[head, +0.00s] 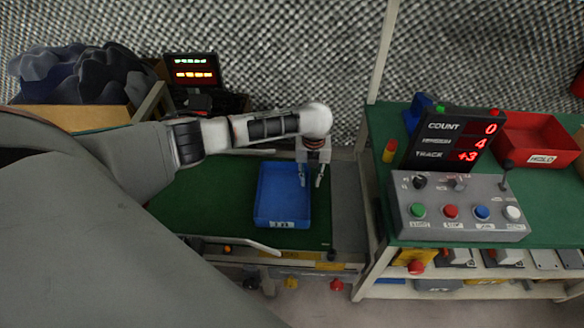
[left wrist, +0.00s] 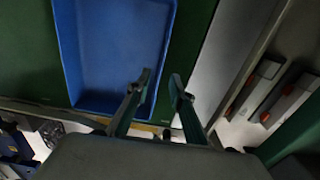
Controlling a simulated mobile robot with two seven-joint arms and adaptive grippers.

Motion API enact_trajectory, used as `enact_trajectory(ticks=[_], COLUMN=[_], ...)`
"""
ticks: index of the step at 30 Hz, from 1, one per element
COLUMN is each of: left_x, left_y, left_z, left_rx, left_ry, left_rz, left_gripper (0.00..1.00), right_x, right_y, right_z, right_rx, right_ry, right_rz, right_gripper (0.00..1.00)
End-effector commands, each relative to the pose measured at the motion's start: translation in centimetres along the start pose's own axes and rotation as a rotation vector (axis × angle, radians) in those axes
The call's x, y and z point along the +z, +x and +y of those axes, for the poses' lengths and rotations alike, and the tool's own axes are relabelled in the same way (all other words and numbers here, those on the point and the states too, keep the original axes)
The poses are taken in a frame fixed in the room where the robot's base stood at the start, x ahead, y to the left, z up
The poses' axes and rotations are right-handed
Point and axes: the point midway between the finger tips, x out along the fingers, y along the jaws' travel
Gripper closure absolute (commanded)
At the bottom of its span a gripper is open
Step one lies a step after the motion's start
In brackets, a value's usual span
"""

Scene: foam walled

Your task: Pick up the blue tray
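The blue tray (head: 281,192) is a shallow rectangular box with a white label on its near wall. It lies on the green surface of the left bench and looks empty. My left gripper (head: 311,180) points down at its right side wall, with its fingers apart. In the left wrist view, one finger of the left gripper (left wrist: 160,84) overlaps the inside of the blue tray (left wrist: 112,45) and the other is outside its right wall. I cannot tell whether either finger touches the wall. My right gripper is not in view.
A right-hand bench holds a button panel (head: 459,209), a counter display (head: 451,141) and a red bin (head: 537,139). A gap separates the benches. Another display (head: 193,71) and a box of dark cloth-like items (head: 84,78) stand at the back left.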

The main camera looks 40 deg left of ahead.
Motion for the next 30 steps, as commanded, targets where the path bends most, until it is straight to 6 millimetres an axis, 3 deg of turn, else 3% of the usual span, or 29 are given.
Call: enact_trajectory(ticks=[6, 11, 19, 28, 30], left_x=[-0.2, -0.2, -0.6, -0.3, -0.3], left_y=[2.6, 3.5, 7.6, 7.7, 7.7], left_z=[0.1, 0.0, -0.1, -0.3, -0.3], left_rx=[0.004, 0.003, 0.006, 0.000, 0.000], left_ry=[-0.001, 0.000, 0.000, 0.000, 0.000], left_rz=[0.005, 0.003, 0.007, 0.000, 0.000], left_gripper=[0.78, 0.78, 0.78, 0.78, 0.96], right_x=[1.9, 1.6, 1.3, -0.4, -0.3], right_y=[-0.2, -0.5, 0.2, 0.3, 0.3], right_z=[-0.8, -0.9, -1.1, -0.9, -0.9], right_rx=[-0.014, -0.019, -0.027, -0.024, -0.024], right_ry=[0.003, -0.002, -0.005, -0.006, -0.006], right_rz=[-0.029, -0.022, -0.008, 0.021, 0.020], right_gripper=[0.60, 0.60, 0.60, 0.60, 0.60])
